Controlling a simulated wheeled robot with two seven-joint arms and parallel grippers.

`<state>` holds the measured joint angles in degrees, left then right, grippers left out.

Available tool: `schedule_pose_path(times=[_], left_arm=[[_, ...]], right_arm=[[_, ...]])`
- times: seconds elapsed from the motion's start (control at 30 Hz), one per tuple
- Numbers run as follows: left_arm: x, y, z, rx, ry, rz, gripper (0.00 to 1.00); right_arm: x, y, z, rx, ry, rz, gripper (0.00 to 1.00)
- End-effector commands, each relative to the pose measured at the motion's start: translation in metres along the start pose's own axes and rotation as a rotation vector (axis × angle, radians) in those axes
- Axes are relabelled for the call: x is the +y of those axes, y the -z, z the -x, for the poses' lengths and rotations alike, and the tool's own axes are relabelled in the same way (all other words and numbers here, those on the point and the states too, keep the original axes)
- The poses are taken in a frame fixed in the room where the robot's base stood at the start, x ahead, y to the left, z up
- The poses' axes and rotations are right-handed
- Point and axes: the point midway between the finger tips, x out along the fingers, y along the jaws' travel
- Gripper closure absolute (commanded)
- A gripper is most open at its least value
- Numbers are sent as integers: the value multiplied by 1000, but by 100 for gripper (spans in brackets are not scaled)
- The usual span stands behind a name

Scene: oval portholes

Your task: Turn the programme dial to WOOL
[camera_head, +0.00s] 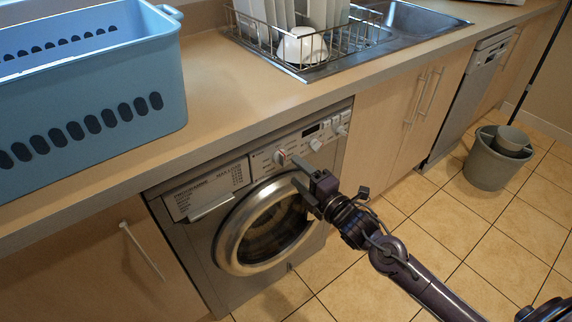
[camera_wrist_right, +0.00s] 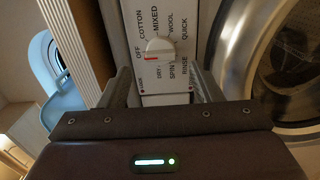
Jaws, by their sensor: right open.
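The programme dial (camera_wrist_right: 159,50) is a white knob with a red mark on its lower left side, nearest the OFF lettering. The words COTTON, MIXED, WOOL, QUICK, RINSE, SPIN and DRY ring it; WOOL stands at its upper right. In the head view the dial (camera_head: 281,157) sits on the control panel of the grey washing machine (camera_head: 222,262). My right gripper (camera_head: 299,172) is open in front of the panel, close to the dial. In the right wrist view its fingers (camera_wrist_right: 161,78) stand apart on either side of the dial, with nothing between them. My left gripper is out of view.
The round glass door (camera_head: 262,230) is below the dial. The worktop (camera_head: 235,85) overhangs the machine and carries a blue basket (camera_head: 95,95) and a dish rack (camera_head: 335,45) beside the sink. Smaller knobs (camera_head: 315,145) sit right of the dial. A grey bucket (camera_head: 490,165) stands on the floor.

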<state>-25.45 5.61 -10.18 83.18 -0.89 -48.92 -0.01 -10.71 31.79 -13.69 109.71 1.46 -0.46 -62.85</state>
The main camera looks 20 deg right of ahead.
Motion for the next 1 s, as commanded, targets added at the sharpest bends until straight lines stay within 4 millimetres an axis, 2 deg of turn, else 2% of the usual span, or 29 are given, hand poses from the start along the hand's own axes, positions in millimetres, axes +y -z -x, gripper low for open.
schedule_pose_path(times=[0.1,0.3,0.7,1.0], left_arm=[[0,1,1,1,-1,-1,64],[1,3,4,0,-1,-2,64],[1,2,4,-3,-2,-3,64],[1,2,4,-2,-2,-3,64]], right_arm=[[1,-1,-20,-2,-5,-1,41],[0,0,-44,-2,-1,-3,41],[-1,0,-51,-1,1,-3,43],[-1,0,-51,-1,1,-3,82]])
